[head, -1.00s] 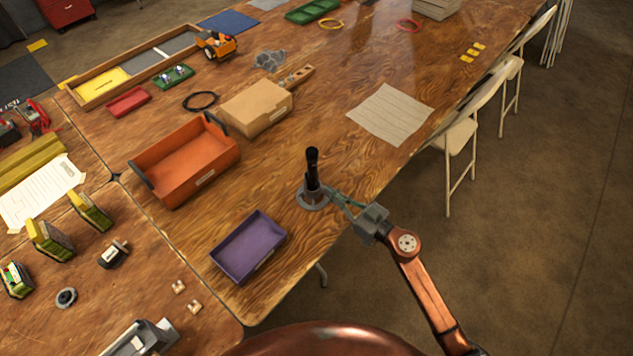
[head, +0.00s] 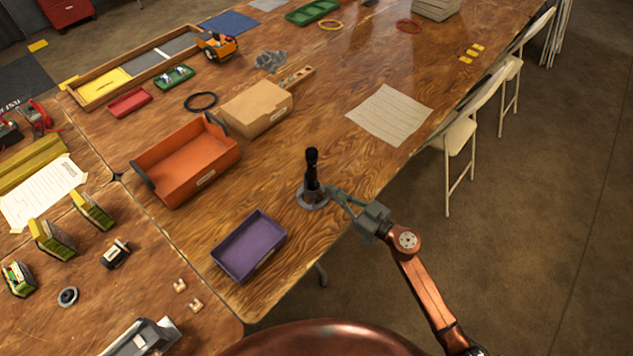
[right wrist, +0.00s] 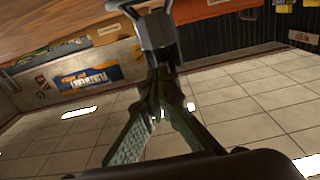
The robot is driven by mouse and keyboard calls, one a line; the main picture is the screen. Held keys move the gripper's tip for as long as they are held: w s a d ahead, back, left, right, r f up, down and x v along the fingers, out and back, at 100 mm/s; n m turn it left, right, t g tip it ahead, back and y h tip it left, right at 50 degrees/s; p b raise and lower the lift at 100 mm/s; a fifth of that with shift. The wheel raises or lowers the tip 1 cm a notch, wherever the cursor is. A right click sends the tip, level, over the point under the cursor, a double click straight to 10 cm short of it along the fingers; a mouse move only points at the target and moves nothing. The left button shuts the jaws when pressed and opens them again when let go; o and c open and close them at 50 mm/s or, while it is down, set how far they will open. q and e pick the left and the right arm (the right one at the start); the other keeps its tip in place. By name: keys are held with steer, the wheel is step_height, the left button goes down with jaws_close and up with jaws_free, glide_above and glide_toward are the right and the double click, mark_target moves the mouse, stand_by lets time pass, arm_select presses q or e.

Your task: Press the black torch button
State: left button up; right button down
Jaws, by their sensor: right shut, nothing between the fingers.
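The black torch (head: 312,170) stands upright in a round grey base (head: 313,202) near the right edge of the wooden table. I cannot make out its button in the head view. My right gripper (head: 332,191) comes in from the lower right. Its fingers are shut and empty, with their tips close beside the lower part of the torch and the base. Whether they touch is not clear. The right wrist view also shows the fingers (right wrist: 163,85) drawn together, with a grey piece beyond them that I cannot identify.
A purple tray (head: 249,246) lies just left of the torch base. An orange bin (head: 188,165) and a cardboard box (head: 256,107) stand further back. A paper sheet (head: 390,114) lies behind the torch. White chairs (head: 459,136) line the table's right side.

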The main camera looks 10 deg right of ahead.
arm_select(q)
steer(key=shift+w+r+p, duration=0.3)
steer(key=shift+r+p, duration=0.35)
arm_select(e)
steer(key=shift+x, duration=1.95)
arm_select(q)
steer(key=shift+w+r+p, duration=0.3)
steer(key=shift+r+p, duration=0.35)
steer(key=shift+w+r+p, duration=0.25)
steer(key=shift+r+p, duration=0.4)
arm_select(e)
steer(key=shift+v, duration=4.05)
